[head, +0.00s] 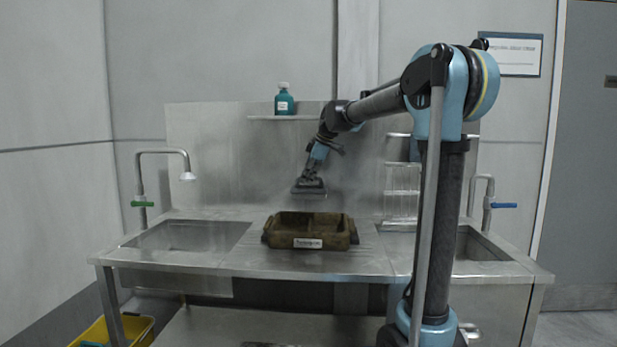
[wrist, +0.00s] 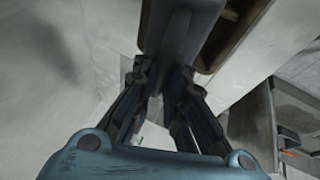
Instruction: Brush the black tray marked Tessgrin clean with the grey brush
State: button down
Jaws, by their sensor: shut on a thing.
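The tray (head: 309,230) stands on the drainboard between the two sinks. Its walls look brown and soiled over dark material, and a white label (head: 307,243) on its front seems to read Tessgrin. My gripper (head: 315,170) is shut on the grey brush (head: 308,187), which hangs head-down above the tray's back edge, apart from it. In the wrist view the brush (wrist: 180,35) sits between the fingers (wrist: 163,78), and part of the tray (wrist: 238,35) shows beyond it. The brush's bristles and most of the tray floor are hidden.
A left sink (head: 183,236) has a tap (head: 187,174) with a green handle; a right sink (head: 478,245) has a blue-handled tap. A teal bottle (head: 284,104) stands on a wall shelf. A rack (head: 402,190) is right of the tray. A yellow bin (head: 135,329) is on the floor.

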aim_at(308, 196)
jog(key=shift+f, duration=3.75)
jog(key=shift+f, duration=1.75)
jog(key=shift+d, duration=0.1)
jog(key=shift+d, duration=2.2)
jog(key=shift+a, duration=4.5)
jog(key=shift+d, duration=4.55)
jog(key=shift+a, duration=2.4)
